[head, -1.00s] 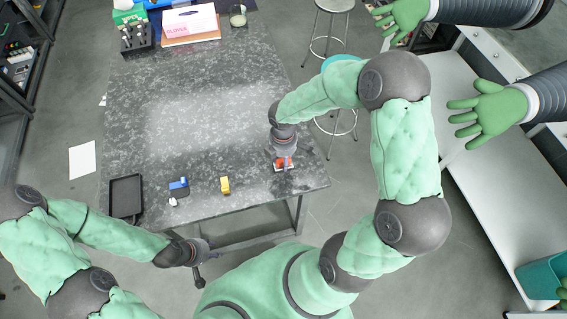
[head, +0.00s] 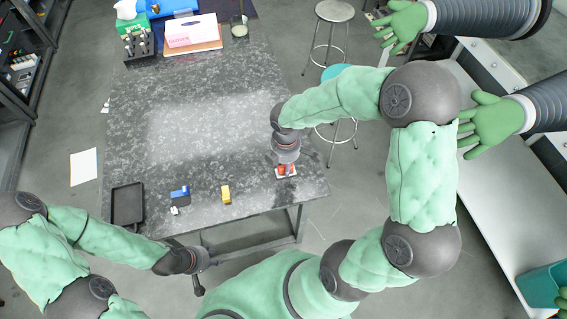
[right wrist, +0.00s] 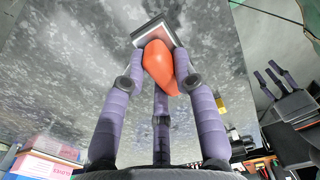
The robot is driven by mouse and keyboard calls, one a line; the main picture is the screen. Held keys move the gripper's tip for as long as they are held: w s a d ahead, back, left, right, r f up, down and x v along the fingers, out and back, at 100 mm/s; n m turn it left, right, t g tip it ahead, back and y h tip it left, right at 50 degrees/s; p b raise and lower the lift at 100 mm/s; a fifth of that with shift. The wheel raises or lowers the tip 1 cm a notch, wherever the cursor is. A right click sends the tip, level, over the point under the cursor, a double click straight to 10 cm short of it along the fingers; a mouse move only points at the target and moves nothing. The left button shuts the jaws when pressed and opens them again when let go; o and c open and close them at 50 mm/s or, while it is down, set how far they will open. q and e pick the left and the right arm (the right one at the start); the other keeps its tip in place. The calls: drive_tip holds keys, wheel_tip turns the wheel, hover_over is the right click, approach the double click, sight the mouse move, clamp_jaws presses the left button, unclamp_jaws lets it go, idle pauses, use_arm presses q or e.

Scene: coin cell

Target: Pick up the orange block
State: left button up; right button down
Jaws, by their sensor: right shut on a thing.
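The orange block (right wrist: 160,68) has a rounded, tapering shape and sits between the purple-grey fingers of my right gripper (right wrist: 160,75) in the right wrist view. In the head view the orange block (head: 286,170) is partly hidden under my right gripper (head: 286,163), near the table's front right corner. The gripper is shut on it. A small pale, dark-edged plate (right wrist: 153,31) lies right at the block; I cannot tell whether they touch. My left gripper (head: 199,284) hangs off the table's front left edge, and its fingers are too small to read.
A yellow block (head: 226,194), a blue block (head: 180,192) and a small white piece (head: 174,211) lie to the left on the table (head: 190,130). A black tray (head: 128,205) is at the left edge. Boxes (head: 191,31) stand at the back. The table's middle is clear.

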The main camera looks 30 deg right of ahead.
use_arm(q)
drive_tip(key=shift+r+p, duration=0.8)
drive_tip(key=shift+r, duration=0.15)
use_arm(e)
drive_tip(key=s+a+r, duration=0.3)
drive_tip(key=s+r, duration=0.4)
drive_tip(key=s, duration=0.4)
drive_tip(key=shift+s+r, duration=0.25)
